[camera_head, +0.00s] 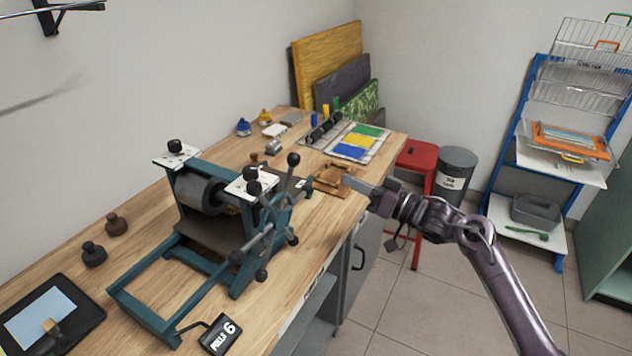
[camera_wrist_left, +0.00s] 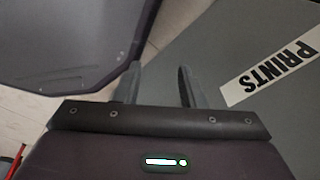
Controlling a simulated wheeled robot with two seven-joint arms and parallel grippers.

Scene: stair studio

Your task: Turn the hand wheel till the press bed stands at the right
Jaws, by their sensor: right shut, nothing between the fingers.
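The teal press (camera_head: 150,312) stands on the wooden bench, with a grey roller (camera_head: 203,192) across it. Its hand wheel (camera_head: 268,214), with several spokes ending in dark knobs, is on the side facing me. A grey plate, apparently the press bed (camera_head: 208,236), shows below the roller; its far part is hidden by roller and wheel. The rails' near-left end looks empty. My right gripper (camera_head: 350,182) is shut and empty, right of the wheel and apart from it. My left gripper (camera_wrist_left: 160,86) shows only in the left wrist view, fingers apart with nothing between.
A "PULLS 6" counter (camera_head: 219,335) lies before the press. An ink tray (camera_head: 85,308) is at front left, dark-handled weights (camera_head: 94,254) behind it. A wooden piece (camera_head: 330,180) lies near my right gripper. A red stool (camera_head: 417,157) and bin (camera_head: 455,172) stand beyond the bench (camera_head: 300,245).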

